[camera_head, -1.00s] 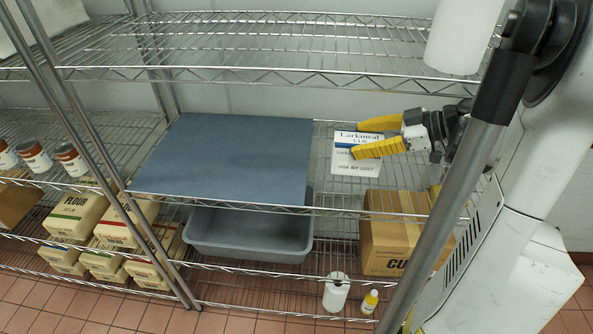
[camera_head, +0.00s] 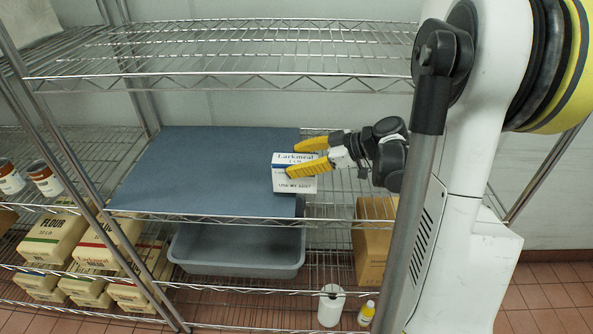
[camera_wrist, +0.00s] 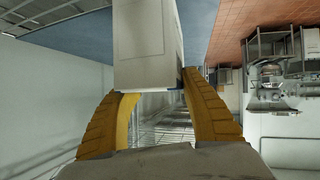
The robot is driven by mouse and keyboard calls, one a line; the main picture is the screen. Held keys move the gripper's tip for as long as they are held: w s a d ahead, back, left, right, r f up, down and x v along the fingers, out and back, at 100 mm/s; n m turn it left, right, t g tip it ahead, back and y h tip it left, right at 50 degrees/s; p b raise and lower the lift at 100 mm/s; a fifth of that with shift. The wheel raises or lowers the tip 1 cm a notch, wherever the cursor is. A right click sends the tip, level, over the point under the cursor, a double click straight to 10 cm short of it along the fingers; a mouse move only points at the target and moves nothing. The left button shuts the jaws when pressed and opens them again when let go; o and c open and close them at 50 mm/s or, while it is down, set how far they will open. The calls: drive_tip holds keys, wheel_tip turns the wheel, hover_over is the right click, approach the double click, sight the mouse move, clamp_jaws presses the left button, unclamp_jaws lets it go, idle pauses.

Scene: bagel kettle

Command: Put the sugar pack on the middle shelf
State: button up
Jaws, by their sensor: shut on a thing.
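The sugar pack is a white box with a blue stripe and dark print (camera_head: 291,178). In the head view it is at the right edge of the blue-grey mat on the middle shelf. My gripper (camera_head: 308,159), with yellow fingers, comes from the right and is shut on the pack. In the wrist view the pack (camera_wrist: 148,45) sits between the two yellow fingers (camera_wrist: 160,105). The middle shelf (camera_head: 335,206) shows bare wire to the right of the mat (camera_head: 200,170). I cannot tell whether the pack touches the mat or hangs just above it.
The wire upper shelf (camera_head: 240,50) is empty above. Below are a grey tub (camera_head: 235,255), a cardboard box (camera_head: 372,245), a white bottle (camera_head: 331,305) and a small yellow bottle (camera_head: 366,313). Flour bags (camera_head: 52,237) and cans (camera_head: 44,178) stand at left. The mat is otherwise clear.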

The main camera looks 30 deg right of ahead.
drive_tip(key=shift+f, duration=1.3)
drive_tip(key=shift+b, duration=0.3)
drive_tip(key=shift+f+b, duration=0.3)
drive_tip(key=o, duration=1.4)
drive_tip(key=shift+r, duration=0.1)
